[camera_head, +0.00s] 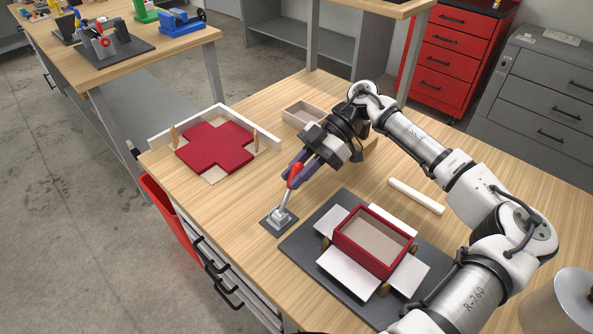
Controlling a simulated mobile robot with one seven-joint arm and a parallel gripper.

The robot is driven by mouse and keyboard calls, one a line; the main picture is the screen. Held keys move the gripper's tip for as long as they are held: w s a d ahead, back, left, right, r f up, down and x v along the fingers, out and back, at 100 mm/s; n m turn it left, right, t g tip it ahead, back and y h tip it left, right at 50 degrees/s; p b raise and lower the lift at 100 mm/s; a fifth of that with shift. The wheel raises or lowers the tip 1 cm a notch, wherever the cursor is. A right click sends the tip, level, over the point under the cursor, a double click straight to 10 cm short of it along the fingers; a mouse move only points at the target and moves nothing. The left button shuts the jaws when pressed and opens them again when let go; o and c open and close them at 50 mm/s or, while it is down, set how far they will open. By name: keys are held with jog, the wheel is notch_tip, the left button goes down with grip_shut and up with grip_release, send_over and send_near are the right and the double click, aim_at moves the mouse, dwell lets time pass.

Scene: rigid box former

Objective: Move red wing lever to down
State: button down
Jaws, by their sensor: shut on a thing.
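The red wing lever (293,176) stands on a small grey metal base with a dark plate (278,221) at the table's front edge. Its shaft leans up and to the right, and its red handle is at the top. My gripper (291,174) reaches in from the upper right with purple fingers and is shut on the red handle. The fingers hide part of the handle. The box former (313,234) is a dark plate right of the lever. It carries a red-walled open box (372,241) with white flaps spread around it.
A red cross-shaped sheet (215,146) lies in a white corner guide at the left. A small open wooden tray (301,115) is behind my gripper. A white rod (416,196) lies behind the box. A silver cylinder (574,297) stands at the lower right.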

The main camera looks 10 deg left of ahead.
jog(key=c, duration=1.3)
grip_release()
jog(key=shift+w, duration=0.1)
jog(key=shift+o, duration=0.2)
jog(key=shift+d, duration=0.1)
jog(key=b+v, duration=0.2)
jog(key=v, duration=1.1)
jog(key=shift+w+d, duration=0.2)
jog(key=shift+d, duration=0.1)
jog(key=shift+r, duration=0.1)
